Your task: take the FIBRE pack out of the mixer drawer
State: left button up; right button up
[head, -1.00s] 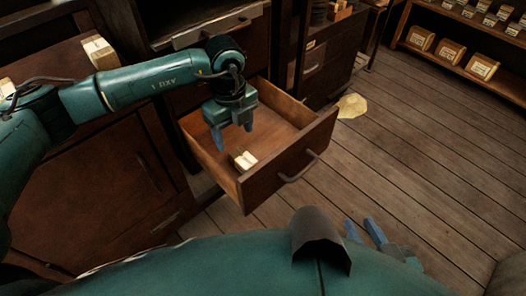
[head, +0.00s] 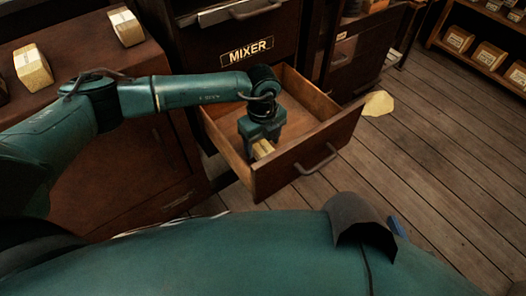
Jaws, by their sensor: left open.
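The mixer drawer (head: 334,151) is pulled out of a dark wooden cabinet under a plate that reads MIXER (head: 253,50). A small pale pack (head: 263,148) lies inside, near the drawer's front left corner; its label is too small to read. My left gripper (head: 262,146) points down into the drawer, right over the pack. Its jaws are open, and its body hides part of the pack and the fingertips. I cannot tell whether the fingers touch it. A blue fingertip of my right gripper (head: 397,227) shows at the lower right; the rest is hidden behind my own body.
Several pale packs, one here (head: 32,68), stand on the cabinet top at left. A yellowish sheet (head: 378,103) lies on the wooden floor right of the drawer. Shelves with boxes (head: 489,55) stand at far right. The floor between is clear.

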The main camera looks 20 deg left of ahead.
pick_arm(q)
jog(key=shift+f, duration=1.35)
jog(key=shift+c, duration=0.5)
jog(key=c, duration=1)
